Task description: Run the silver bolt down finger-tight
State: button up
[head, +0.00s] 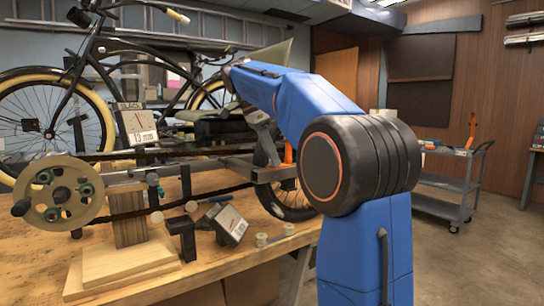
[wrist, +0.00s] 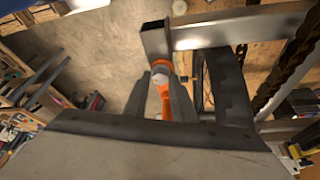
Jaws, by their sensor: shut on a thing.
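My gripper (wrist: 162,84) shows in the wrist view with its two grey fingers on either side of an orange piece with a pale band (wrist: 164,103). It is shut on that piece, just beside the open end of a square metal tube (wrist: 154,40). I cannot make out the silver bolt for certain; it may be hidden between the fingers. In the head view my gripper (head: 266,146) is angled down at the right end of the trike frame (head: 222,164), close to an orange part (head: 288,154).
A wheel (head: 290,200) sits beyond the bench edge. A grey cart (head: 445,185) stands at right on open floor.

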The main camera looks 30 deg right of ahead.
jog(key=shift+m, duration=0.4)
jog(key=shift+m+g, duration=0.4)
jog(key=shift+m, duration=0.5)
jog(key=shift+y, duration=0.3)
jog(key=shift+m+g, duration=0.3)
jog(key=shift+m, duration=0.6)
jog(key=o, duration=0.6)
jog(key=shift+n, duration=0.9)
jog(key=shift+n+t, duration=0.5)
jog(key=shift+n, duration=0.4)
